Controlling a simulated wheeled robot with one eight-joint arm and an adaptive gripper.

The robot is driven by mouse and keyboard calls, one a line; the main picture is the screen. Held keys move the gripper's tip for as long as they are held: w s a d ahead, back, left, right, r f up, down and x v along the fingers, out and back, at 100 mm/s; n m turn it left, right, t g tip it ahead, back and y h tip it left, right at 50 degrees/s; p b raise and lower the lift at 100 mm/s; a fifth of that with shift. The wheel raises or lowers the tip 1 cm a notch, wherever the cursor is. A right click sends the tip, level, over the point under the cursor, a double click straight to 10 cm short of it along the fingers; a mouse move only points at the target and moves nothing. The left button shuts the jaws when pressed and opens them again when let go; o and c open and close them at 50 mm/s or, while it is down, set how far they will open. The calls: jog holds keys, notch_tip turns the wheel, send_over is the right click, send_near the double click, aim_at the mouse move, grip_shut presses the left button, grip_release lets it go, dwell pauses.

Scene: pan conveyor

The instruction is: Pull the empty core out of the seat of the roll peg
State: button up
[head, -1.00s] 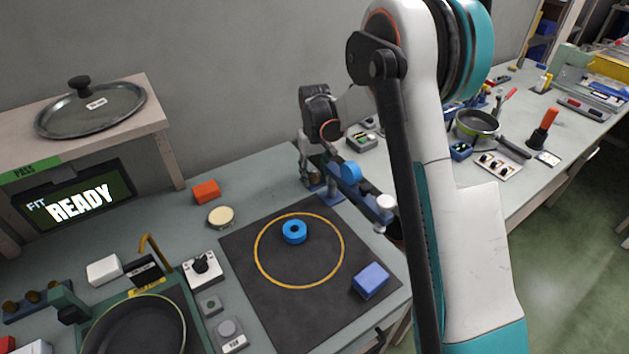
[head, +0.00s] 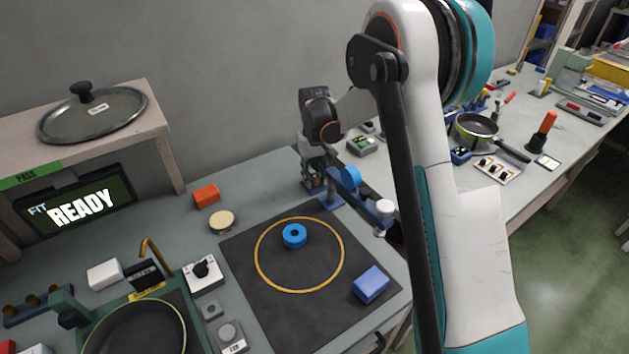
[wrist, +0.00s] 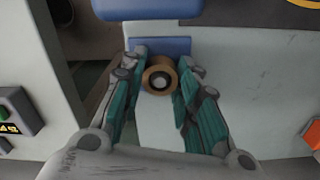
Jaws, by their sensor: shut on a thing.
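The empty core (wrist: 149,79) is a small brown ring in the wrist view, with a pale round centre that may be the peg's end. My gripper (wrist: 160,84) has one finger on each side of it and is shut on it. A blue bar (wrist: 150,46) lies just beyond the core. In the head view my gripper (head: 313,178) is small and partly hidden at the left end of the blue roll stand (head: 362,204). The core cannot be made out there. Whether it still sits in its seat is unclear.
The stand carries a blue disc (head: 350,177) and a white knob (head: 385,208). A blue ring roll (head: 294,236) lies inside the yellow circle on the dark mat (head: 262,304). A blue block (head: 371,284) lies at the mat's right. An orange block (head: 206,194) is farther back.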

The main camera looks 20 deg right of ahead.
jog(key=shift+r+p, duration=1.2)
jog(key=shift+r, duration=1)
jog(key=shift+r, duration=0.1)
notch_tip(320, 180, up, 7)
jog(key=p, duration=0.4)
jog(key=shift+r, duration=0.15)
jog(key=shift+s, duration=0.1)
